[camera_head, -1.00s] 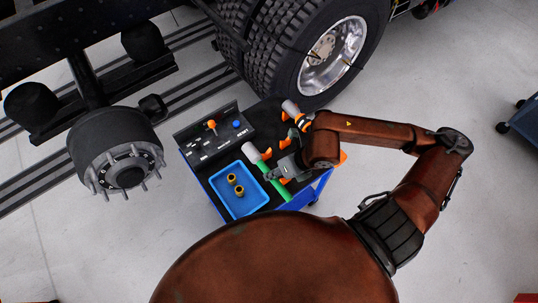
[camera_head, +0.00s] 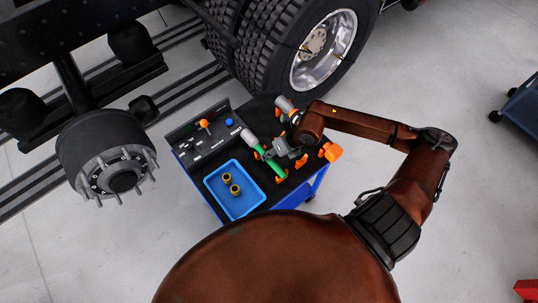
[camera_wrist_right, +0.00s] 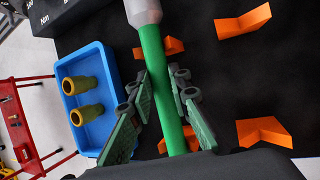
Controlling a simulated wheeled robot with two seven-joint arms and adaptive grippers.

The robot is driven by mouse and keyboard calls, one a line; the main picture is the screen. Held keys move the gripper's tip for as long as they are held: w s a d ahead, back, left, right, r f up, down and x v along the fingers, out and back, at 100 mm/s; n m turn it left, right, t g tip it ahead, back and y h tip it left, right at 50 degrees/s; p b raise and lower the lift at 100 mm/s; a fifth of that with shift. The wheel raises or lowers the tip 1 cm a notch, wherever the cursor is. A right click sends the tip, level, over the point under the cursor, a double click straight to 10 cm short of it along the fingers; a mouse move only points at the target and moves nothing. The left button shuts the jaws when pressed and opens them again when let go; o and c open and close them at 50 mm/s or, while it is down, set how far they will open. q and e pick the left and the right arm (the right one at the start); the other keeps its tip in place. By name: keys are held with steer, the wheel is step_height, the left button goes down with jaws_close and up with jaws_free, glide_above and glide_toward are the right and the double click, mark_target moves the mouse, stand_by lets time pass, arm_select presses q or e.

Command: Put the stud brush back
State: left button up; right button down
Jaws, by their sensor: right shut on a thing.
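The stud brush has a green handle and a pale grey head (camera_head: 247,136). It slants across the cart top, and its green handle (camera_wrist_right: 153,55) runs down the middle of the right wrist view. My right gripper (camera_head: 277,150) is shut on the handle, with one finger on each side of it in the wrist view (camera_wrist_right: 160,98). Orange cradles (camera_wrist_right: 174,47) stand under or close beside the brush, one near its head and one (camera_wrist_right: 163,146) further down. I cannot tell whether the handle touches them. My left gripper is not in view.
A blue tray (camera_head: 212,201) with two brass sleeves (camera_head: 235,190) lies left of the brush. Other orange cradles (camera_wrist_right: 262,131) are empty on the right. A grey-and-orange tool (camera_head: 284,104) lies at the cart's back. The truck wheel (camera_head: 322,50) stands behind.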

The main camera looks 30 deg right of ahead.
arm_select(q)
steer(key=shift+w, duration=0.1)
arm_select(e)
steer(key=shift+s+a+f, duration=0.1)
steer(key=shift+s+f, duration=0.1)
steer(key=c, duration=1.8)
jaws_free()
steer(key=shift+w, duration=0.1)
steer(key=shift+f+b, duration=0.3)
steer(key=shift+b, duration=0.05)
arm_select(q)
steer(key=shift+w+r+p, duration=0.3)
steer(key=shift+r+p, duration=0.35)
steer(key=shift+p, duration=0.35)
arm_select(e)
steer(key=v, duration=0.8)
steer(key=shift+a+r, duration=0.15)
steer(key=shift+a, duration=0.1)
